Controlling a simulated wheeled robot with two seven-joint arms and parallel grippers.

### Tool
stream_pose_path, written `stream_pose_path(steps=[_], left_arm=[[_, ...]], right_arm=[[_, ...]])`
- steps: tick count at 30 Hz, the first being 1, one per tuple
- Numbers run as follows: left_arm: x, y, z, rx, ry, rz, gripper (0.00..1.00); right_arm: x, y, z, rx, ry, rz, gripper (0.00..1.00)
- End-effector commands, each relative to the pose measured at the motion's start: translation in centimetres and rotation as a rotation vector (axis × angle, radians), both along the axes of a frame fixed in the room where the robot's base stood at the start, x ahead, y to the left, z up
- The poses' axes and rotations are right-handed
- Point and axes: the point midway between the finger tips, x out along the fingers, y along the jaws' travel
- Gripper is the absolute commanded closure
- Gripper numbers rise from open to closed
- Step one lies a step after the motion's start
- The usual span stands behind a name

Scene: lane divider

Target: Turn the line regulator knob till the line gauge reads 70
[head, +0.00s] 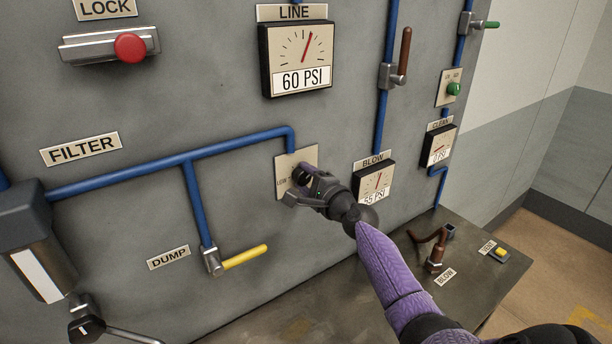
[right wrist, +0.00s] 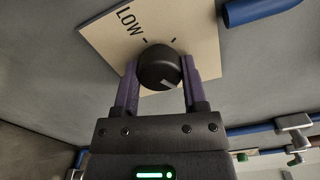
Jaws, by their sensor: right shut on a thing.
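The line gauge (head: 295,58) on the grey panel reads 60 PSI, with its red needle a little right of upright. Below it, the line regulator's beige plate (head: 283,172) is partly hidden by my right gripper (head: 303,178). In the right wrist view, the black round knob (right wrist: 159,67) sits between the two purple fingers of my right gripper (right wrist: 160,75), which are shut on it. A light pointer mark shows on the knob's lower edge, and the plate (right wrist: 125,30) carries the word LOW. My left gripper is not in view.
The blow gauge (head: 374,186) is just right of my right arm, and a yellow dump lever (head: 244,257) is below left. A red lock knob (head: 130,47) is at upper left. A grey ledge (head: 470,265) with a brown blow handle (head: 436,249) is at lower right.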

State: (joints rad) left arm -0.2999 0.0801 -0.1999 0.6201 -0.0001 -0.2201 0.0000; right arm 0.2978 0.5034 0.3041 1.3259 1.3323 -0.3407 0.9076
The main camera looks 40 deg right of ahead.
Motion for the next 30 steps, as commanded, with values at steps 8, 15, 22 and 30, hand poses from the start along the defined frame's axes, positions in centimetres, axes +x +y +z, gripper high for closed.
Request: stream_pose_path(steps=[8,15,22,30], left_arm=[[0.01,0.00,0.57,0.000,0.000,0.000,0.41],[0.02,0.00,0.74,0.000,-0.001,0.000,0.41],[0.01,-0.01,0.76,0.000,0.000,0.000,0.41],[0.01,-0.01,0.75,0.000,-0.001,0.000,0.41]], right_arm=[[0.00,-0.01,0.03,0.145,-0.016,-0.001,1.00],[0.01,0.04,-0.06,0.204,-0.022,0.000,1.00],[0.00,0.02,-0.09,0.218,-0.023,0.000,1.00],[0.00,0.03,-0.10,0.217,-0.023,0.000,1.00]])
